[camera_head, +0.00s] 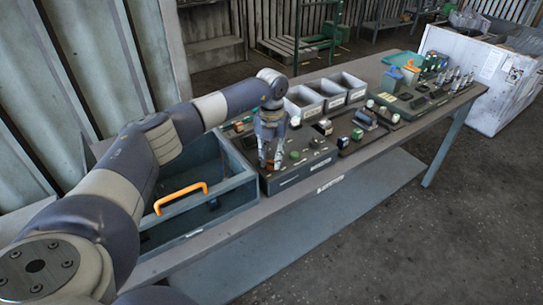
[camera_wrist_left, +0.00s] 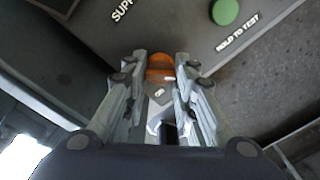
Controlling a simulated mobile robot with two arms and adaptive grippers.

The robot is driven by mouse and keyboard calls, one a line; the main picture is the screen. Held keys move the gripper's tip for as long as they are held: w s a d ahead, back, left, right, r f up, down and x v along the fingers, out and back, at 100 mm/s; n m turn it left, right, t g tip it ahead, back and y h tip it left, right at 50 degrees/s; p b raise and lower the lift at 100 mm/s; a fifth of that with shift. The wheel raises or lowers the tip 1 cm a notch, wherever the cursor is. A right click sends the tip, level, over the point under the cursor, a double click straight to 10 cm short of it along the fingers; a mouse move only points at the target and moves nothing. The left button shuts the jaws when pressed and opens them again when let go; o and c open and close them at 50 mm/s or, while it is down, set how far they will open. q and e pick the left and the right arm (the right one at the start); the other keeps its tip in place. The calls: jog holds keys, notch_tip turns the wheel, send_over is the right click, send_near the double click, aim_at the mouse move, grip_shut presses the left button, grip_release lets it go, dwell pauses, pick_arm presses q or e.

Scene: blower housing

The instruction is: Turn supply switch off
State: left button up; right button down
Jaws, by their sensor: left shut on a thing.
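The supply switch shows in the left wrist view as an orange knob (camera_wrist_left: 159,67) with a grey body, on a dark panel (camera_wrist_left: 95,25) beside a partly cut-off "SUPP..." label. My left gripper (camera_wrist_left: 160,75) has its fingers on either side of the knob and is shut on it. In the head view my left gripper (camera_head: 270,163) points down at the control box (camera_head: 300,174) and hides the switch there. A green button (camera_wrist_left: 225,12) labelled "HOLD TO TEST" is to the right of the gripper in the wrist view. My right gripper is not in view.
A blue-grey drawer or bin with an orange handle (camera_head: 181,198) lies left of the control box. Grey bins (camera_head: 304,100) stand behind it. Several small parts and tools line the bench to the right. The floor in front is clear.

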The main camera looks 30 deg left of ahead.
aim_at(271, 160)
pick_arm(q)
jog(key=shift+n, duration=0.5)
jog(key=o, duration=1.1)
notch_tip(271, 160, up, 12)
dwell(0.4)
